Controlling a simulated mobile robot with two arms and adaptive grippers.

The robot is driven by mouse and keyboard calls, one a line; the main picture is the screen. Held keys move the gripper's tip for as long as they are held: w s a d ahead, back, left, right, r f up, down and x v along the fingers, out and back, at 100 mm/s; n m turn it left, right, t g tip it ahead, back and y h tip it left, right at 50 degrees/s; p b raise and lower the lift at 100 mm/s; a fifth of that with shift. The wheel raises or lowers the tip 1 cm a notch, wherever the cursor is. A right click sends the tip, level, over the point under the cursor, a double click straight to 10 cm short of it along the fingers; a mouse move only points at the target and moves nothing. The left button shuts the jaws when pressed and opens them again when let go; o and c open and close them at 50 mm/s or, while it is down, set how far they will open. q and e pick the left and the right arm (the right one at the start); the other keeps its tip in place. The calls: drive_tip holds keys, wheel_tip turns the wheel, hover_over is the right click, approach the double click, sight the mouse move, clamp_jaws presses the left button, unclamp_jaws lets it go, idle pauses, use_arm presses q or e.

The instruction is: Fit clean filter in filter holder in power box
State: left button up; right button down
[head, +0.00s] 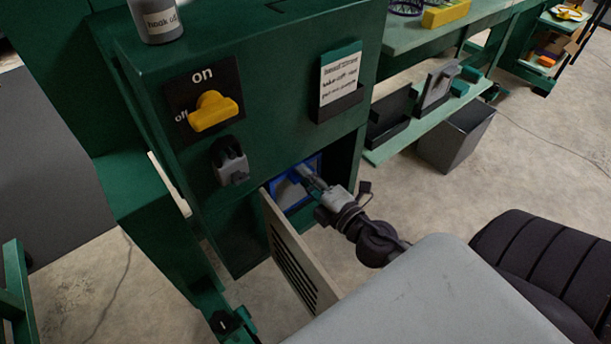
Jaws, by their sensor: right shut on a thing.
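The power box (260,60) is a green cabinet with a yellow on/off knob (212,111) turned toward "off". Low on its front is a square opening, with its louvred cover (298,255) swung outward. A blue-framed filter with a pale grey face (287,193) is in the opening. My right gripper (310,180) reaches in from the right and is shut on the filter's upper edge. The fingertips partly cover the filter. The filter holder is hidden behind it, so I cannot tell how fully the filter is seated. My left gripper is out of view.
A grey padlock-like piece (231,167) is on the box front below the knob. A note card (340,79) sits in a pocket to its right. A grey panel-like item (438,84) stands on the low green shelf beside black trays. A dark bin (456,138) stands below.

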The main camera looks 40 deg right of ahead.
drive_tip(key=shift+f, duration=0.15)
drive_tip(key=c, duration=1.1)
unclamp_jaws()
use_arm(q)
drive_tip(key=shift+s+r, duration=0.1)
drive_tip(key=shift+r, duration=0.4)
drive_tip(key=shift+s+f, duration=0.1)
use_arm(e)
drive_tip(key=shift+s, duration=0.1)
drive_tip(key=s+d, duration=0.1)
drive_tip(key=s, duration=1)
drive_tip(key=shift+s, duration=0.4)
